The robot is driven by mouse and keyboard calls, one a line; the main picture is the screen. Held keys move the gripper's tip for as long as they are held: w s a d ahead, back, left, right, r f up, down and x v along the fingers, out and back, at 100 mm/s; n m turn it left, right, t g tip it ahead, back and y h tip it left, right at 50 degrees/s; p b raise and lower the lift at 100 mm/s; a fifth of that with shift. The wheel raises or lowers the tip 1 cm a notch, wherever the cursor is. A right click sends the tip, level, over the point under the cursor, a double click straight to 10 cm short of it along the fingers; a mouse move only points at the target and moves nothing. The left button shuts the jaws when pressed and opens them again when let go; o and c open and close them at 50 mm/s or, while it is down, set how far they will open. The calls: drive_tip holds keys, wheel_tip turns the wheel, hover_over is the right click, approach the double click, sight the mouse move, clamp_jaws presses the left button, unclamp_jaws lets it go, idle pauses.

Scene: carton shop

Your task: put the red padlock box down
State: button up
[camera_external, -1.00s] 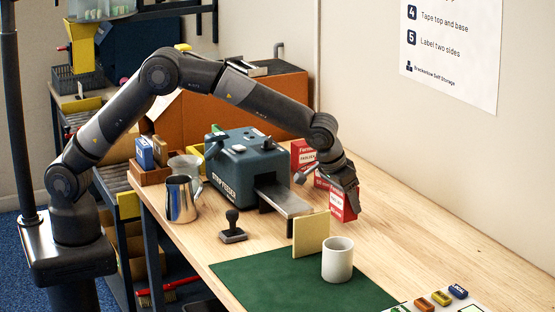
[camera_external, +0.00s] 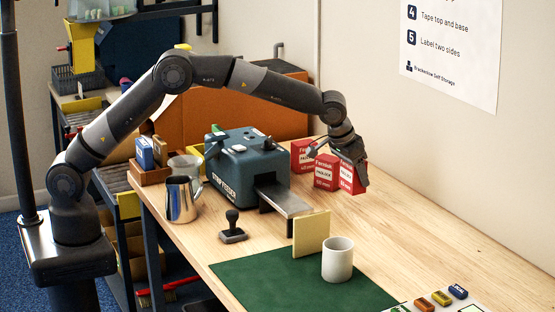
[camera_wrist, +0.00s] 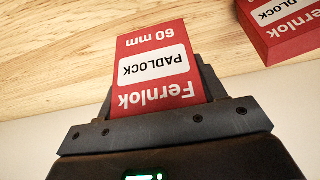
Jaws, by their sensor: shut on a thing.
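My gripper (camera_external: 357,174) is shut on a red padlock box (camera_external: 346,178), at the back right of the wooden workbench. In the wrist view the held red padlock box (camera_wrist: 157,65) sits between the fingers (camera_wrist: 160,98), its label reading "Fernlok PADLOCK 60 mm" upside down. In the external view its base is close to the bench top; I cannot tell whether it touches. A second red padlock box (camera_external: 325,173) stands just left of it, and a third (camera_external: 301,155) stands farther back left.
The bench (camera_external: 420,235) is clear to the right. A blue-grey strip feeder (camera_external: 245,170) stands left. A cream block (camera_external: 311,234) and white mug (camera_external: 337,262) are on or by the green mat (camera_external: 270,285). Another red box (camera_wrist: 285,28) lies at upper right in the wrist view.

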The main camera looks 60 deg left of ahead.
drive_tip(key=shift+w+a+f, duration=0.75)
drive_tip(key=shift+w, duration=0.15)
drive_tip(key=shift+f, duration=1.9)
drive_tip(key=shift+f, duration=0.15)
drive_tip(key=o, duration=1.2)
drive_tip(key=shift+c, duration=0.2)
